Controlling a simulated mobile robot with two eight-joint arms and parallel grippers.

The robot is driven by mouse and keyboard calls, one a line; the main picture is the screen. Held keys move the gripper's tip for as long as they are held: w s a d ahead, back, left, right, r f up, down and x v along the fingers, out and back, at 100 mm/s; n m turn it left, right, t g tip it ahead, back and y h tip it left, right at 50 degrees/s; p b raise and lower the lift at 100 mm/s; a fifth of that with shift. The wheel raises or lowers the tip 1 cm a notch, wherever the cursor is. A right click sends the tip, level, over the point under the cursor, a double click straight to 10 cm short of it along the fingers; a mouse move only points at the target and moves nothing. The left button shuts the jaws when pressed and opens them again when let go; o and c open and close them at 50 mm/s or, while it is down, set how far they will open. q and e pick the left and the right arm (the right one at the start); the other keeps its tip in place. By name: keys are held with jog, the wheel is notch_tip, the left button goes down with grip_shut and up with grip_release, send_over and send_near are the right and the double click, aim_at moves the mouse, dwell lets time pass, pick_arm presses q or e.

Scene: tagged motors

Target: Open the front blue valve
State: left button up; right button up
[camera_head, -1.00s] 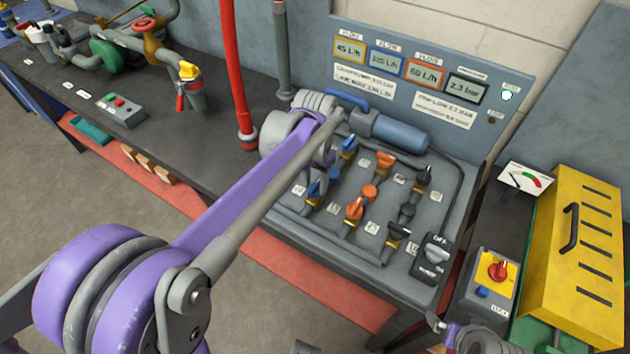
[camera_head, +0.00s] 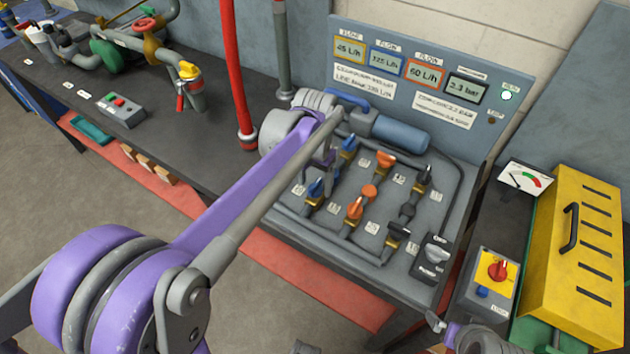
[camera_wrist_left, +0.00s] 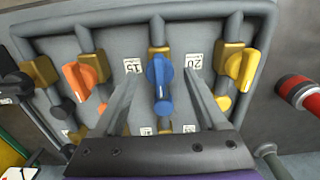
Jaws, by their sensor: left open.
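The front blue valve (camera_head: 316,188) is on the sloped grey panel, partly behind my left arm. In the left wrist view its blue handle (camera_wrist_left: 161,88) points along its pipe, between the two fingers. My left gripper (camera_head: 320,176) is over this valve; in the wrist view the left gripper (camera_wrist_left: 162,82) is open, one finger on each side of the handle. I cannot tell whether the fingers touch it. Another blue valve (camera_head: 347,146) sits farther back. Part of my right arm shows at the bottom edge; its gripper (camera_head: 436,322) is too small to read.
In the wrist view, a yellow valve (camera_wrist_left: 245,68) and an orange valve (camera_wrist_left: 78,82) flank the blue one closely. A black selector (camera_head: 436,254), a yellow case (camera_head: 575,262) and a red-knob box (camera_head: 490,282) stand to the right. A red pipe (camera_head: 236,80) rises behind.

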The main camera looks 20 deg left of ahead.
aim_at(315, 185)
pick_arm(q)
notch_tip(315, 185, up, 11)
jog(key=shift+f+p, duration=0.2)
jog(key=shift+p, duration=0.25)
jog(key=shift+s, duration=0.1)
jog(key=s+d+f+t+p, duration=0.1)
jog(key=s+f, duration=0.3)
jog(key=s, duration=0.4)
jog(key=s+d+f+n+t+p, duration=0.1)
jog(key=s+f+t, duration=0.3)
jog(key=s, duration=0.5)
jog(key=shift+d+f+p, duration=0.15)
jog(key=shift+f+p, duration=0.55)
jog(key=shift+f, duration=0.1)
dwell(0.7)
